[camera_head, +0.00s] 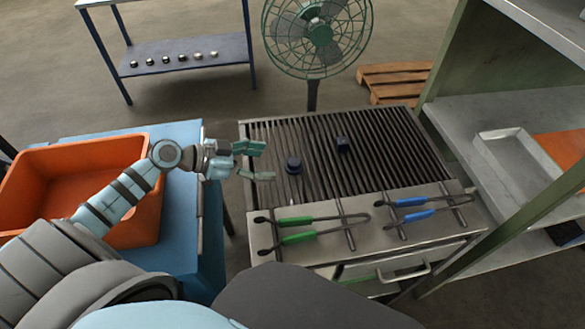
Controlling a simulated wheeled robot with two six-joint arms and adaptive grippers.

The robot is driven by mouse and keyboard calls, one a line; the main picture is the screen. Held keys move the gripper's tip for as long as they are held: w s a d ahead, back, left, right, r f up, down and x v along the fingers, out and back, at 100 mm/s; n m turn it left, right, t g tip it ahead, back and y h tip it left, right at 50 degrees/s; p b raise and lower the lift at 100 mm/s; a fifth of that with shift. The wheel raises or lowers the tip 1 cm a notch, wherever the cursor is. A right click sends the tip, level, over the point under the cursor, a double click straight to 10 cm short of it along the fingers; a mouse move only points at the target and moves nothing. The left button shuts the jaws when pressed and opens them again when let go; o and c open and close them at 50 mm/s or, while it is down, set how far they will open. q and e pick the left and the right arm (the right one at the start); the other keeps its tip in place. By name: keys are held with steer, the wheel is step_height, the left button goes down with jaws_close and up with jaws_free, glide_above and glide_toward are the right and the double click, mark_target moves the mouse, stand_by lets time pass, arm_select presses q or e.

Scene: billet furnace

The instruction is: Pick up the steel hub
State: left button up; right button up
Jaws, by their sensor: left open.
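A small dark-blue round piece with a wider base (293,163), which looks like the steel hub, sits on the slatted grate (390,150) left of its middle. A dark-blue blocky piece (343,145) sits on the grate to its right and slightly farther back. My left gripper (267,162) is open and empty over the grate's left edge. Its fingers point right, toward the round piece, with a small gap between. My right gripper is out of view.
Green-handled tongs (298,238) and blue-handled tongs (418,215) lie on the grate's front ledge. An orange bin (150,215) stands left under my arm. A fan (318,30) stands behind; a shelf rack (500,110) with a metal tray (515,165) borders the right.

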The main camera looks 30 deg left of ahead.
mark_target(295, 161)
arm_select(q)
steer(key=x, duration=0.6)
steer(key=shift+w+p, duration=0.3)
steer(key=shift+w, duration=0.35)
steer(key=x, duration=0.2)
steer(key=shift+w+d+f, duration=0.1)
steer(key=shift+d+f, duration=0.05)
steer(key=shift+d, duration=0.15)
steer(key=shift+w+d+f, duration=0.25)
steer(key=shift+d, duration=0.05)
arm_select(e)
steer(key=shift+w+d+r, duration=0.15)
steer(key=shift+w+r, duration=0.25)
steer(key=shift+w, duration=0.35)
arm_select(q)
steer(key=shift+a, duration=0.1)
steer(key=c, duration=1.5)
jaws_close()
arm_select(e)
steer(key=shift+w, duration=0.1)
arm_select(q)
steer(key=shift+r, duration=0.15)
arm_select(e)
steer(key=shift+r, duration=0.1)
